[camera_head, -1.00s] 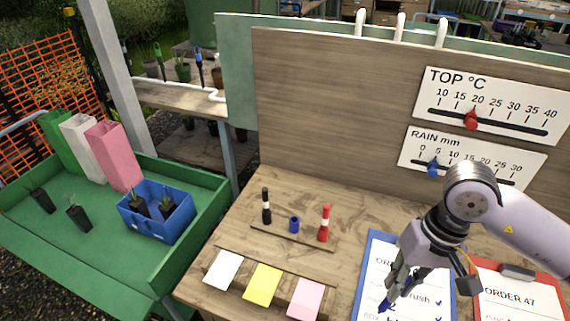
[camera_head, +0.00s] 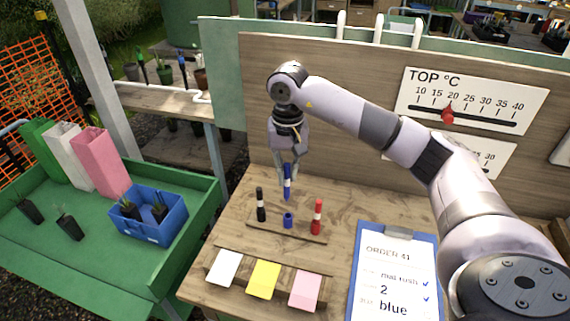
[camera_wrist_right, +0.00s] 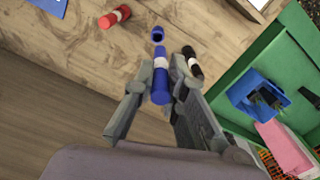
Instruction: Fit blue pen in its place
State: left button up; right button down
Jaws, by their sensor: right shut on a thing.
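The blue pen (camera_head: 287,184) is held upright, tip down, by my right gripper (camera_head: 286,172), which is shut on it. The pen hangs above the blue holder (camera_head: 288,220), an empty-looking short cup between the black pen (camera_head: 261,206) and the red pen (camera_head: 317,216) on a wooden strip (camera_head: 292,233). The pen's tip looks apart from the holder. In the right wrist view the blue pen (camera_wrist_right: 162,84) lies between the fingers, with the blue holder (camera_wrist_right: 157,35) beyond it. My left gripper does not show.
White, yellow (camera_head: 263,280) and pink cards lie in front of the strip. A blue clipboard (camera_head: 352,275) with an order sheet is at right. The upright wooden board (camera_head: 330,150) stands behind. A green tray cart (camera_head: 195,215) is at left.

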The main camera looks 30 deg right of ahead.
aim_at(288, 192)
jog(key=shift+w+d, duration=0.1)
jog(key=shift+d, duration=0.25)
jog(key=shift+f, duration=0.1)
jog(key=shift+a+f+b, duration=0.1)
jog(key=shift+f+b, duration=0.5)
jog(key=shift+f, duration=0.05)
jog(key=shift+f+b, duration=1.15)
jog(key=shift+f, duration=0.85)
jog(key=shift+f, duration=0.1)
jog(key=shift+f+b, duration=0.8)
jog(key=shift+b, duration=0.1)
jog(key=shift+f, duration=0.15)
